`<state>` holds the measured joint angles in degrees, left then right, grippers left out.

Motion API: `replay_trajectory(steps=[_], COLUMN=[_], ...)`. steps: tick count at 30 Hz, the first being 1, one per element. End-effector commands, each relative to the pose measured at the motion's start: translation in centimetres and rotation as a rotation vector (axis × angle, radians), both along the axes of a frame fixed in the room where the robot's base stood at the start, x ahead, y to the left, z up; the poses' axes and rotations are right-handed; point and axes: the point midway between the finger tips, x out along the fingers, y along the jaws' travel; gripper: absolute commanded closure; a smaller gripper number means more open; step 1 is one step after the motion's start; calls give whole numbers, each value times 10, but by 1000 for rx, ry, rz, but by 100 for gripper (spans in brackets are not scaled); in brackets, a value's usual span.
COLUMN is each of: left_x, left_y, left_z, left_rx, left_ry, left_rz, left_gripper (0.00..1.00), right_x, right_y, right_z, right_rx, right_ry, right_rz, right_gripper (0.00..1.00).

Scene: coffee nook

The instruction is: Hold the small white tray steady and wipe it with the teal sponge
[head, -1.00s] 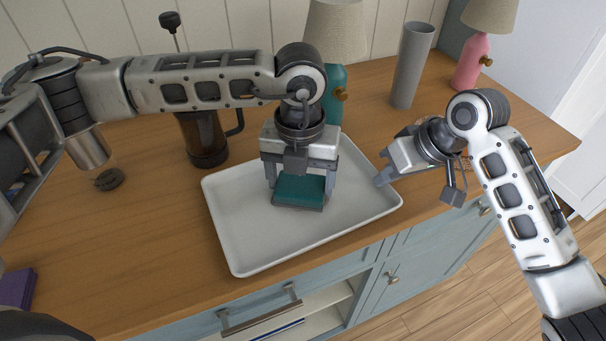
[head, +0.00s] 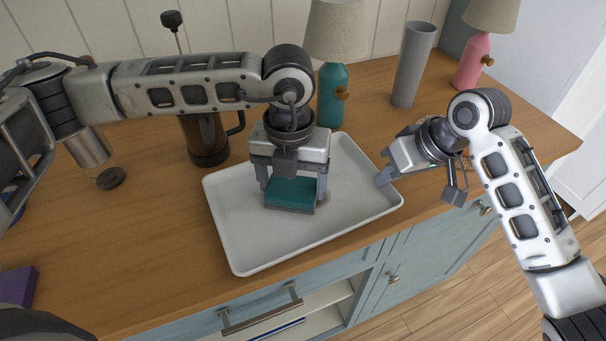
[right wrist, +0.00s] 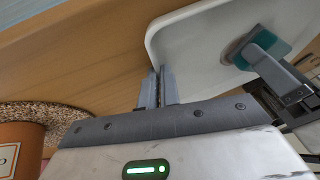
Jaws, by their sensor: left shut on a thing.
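The small white tray (head: 235,240) lies on the wooden counter. My left gripper (head: 291,190) is over the tray, shut on the teal sponge (head: 291,194), which is low against the tray floor. A greyish round mark (head: 323,197) shows on the tray just right of the sponge. In the right wrist view, the sponge (right wrist: 262,42) and the mark (right wrist: 236,50) show at the upper right. My right gripper (head: 383,178) is at the tray's right rim. In its wrist view, its fingers (right wrist: 160,88) are close together at the tray's edge (right wrist: 152,45); they appear closed on the rim.
A dark coffee press (head: 207,140), a teal lamp (head: 331,95), a grey cylinder (head: 412,65) and a pink lamp (head: 474,60) stand behind the tray. A dark puck (head: 110,178) lies left. A drawer (head: 262,318) below the front edge stands open. The counter left of the tray is mostly clear.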

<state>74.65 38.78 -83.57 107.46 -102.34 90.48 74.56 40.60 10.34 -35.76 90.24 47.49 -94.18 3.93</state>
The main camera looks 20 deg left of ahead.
Motion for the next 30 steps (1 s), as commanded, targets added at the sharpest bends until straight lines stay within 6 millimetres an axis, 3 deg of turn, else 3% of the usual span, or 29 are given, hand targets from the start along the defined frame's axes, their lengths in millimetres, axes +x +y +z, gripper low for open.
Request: replay_trajectory(steps=[21,30], left_x=[-2,-3], left_y=[2,2], left_z=[69,81], left_rx=[-1,0], left_ry=[-3,0], left_rz=[-1,-1], left_gripper=[42,42], right_x=[0,0], right_y=[-1,-1], right_z=[0,0], right_rx=[-1,-1], right_ry=[-1,0], right_rz=[-2,-1], right_gripper=[100,100])
